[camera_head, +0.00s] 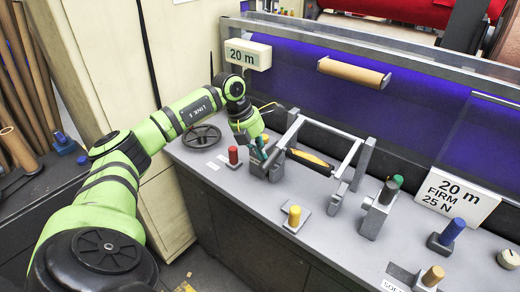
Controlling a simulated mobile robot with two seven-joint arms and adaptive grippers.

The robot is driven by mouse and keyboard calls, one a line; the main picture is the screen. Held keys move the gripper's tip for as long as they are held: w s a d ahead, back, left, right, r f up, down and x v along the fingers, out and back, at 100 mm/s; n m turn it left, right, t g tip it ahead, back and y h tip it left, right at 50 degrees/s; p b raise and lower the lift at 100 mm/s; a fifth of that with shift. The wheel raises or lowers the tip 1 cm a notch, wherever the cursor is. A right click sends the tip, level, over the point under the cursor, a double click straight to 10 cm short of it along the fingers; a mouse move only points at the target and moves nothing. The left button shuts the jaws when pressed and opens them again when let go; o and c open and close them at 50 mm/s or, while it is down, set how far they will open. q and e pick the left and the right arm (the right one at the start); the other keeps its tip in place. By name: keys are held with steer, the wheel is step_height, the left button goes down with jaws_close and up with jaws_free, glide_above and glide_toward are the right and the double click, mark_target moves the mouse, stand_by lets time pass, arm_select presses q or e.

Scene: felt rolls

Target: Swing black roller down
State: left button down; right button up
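My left gripper (257,148) is at the end of the green and black arm reaching in from the left. It points down at a small grey block (273,171) at the left end of a pale grey swing frame (322,128). Its fingertips are small and partly hidden, so I cannot tell whether they are open or shut, or touching the block. A black and yellow rod-like piece (311,161) lies low within the frame, slightly tilted. I cannot tell whether this is the black roller. My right gripper is not in view.
A red knob (233,155) and black handwheel (201,137) stand left of the gripper. Yellow (294,216), green-topped (389,190), blue (452,232) and tan (433,276) knobs stand on the grey bench. A brown roll (353,73) hangs on the purple-lit panel behind.

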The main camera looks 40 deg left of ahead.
arm_select(q)
steer(key=shift+w+f, duration=0.1)
steer(key=shift+f, duration=0.4)
steer(key=s+v, duration=0.1)
steer(key=v, duration=1.3)
steer(key=shift+s+f, duration=0.2)
steer(key=shift+s, duration=0.2)
steer(key=shift+d, duration=0.15)
